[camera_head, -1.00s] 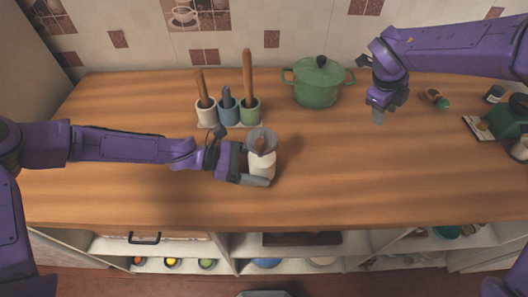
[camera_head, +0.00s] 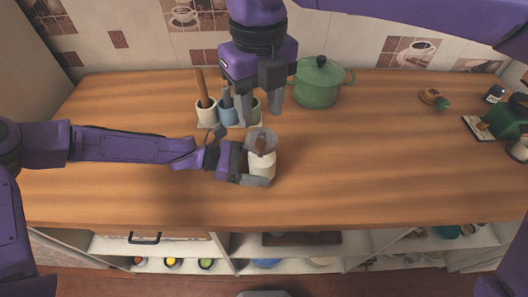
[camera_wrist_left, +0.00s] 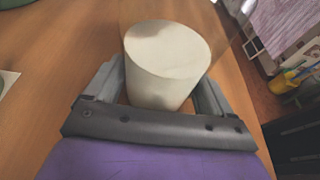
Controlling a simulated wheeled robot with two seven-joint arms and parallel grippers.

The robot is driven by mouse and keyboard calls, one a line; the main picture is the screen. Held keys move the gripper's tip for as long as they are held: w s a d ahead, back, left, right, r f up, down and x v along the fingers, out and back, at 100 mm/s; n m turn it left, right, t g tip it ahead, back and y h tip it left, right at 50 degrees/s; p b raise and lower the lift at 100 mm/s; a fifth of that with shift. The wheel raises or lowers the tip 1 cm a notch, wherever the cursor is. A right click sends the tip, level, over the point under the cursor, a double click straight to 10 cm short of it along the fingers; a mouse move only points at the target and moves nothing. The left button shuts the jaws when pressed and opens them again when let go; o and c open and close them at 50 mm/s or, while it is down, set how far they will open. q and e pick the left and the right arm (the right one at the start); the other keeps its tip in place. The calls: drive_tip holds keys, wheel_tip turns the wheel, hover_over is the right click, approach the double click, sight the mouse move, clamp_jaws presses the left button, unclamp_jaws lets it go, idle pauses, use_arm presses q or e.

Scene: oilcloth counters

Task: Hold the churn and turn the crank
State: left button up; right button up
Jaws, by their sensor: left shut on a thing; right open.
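The churn (camera_head: 261,165) stands upright on the wooden counter, with a pale body and a grey top part. A brown knob, likely the crank's handle (camera_head: 260,145), shows at its top. My left gripper (camera_head: 258,178) is shut on the churn's body from the left. In the left wrist view the white churn body (camera_wrist_left: 165,65) sits between the two fingers (camera_wrist_left: 165,90). My right gripper (camera_head: 261,110) is open and empty, pointing down above and behind the churn, apart from it. The crank's arm is too small to make out.
A green lidded pot (camera_head: 318,85) stands at the back. A small brown and green item (camera_head: 433,98) and a green appliance (camera_head: 508,120) are at the right. The counter (camera_head: 370,160) right of the churn is clear.

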sight(261, 140)
wheel_tip(261, 140, down, 9)
drive_tip(key=shift+w+r, duration=0.1)
idle(0.3)
drive_tip(key=c, duration=0.7)
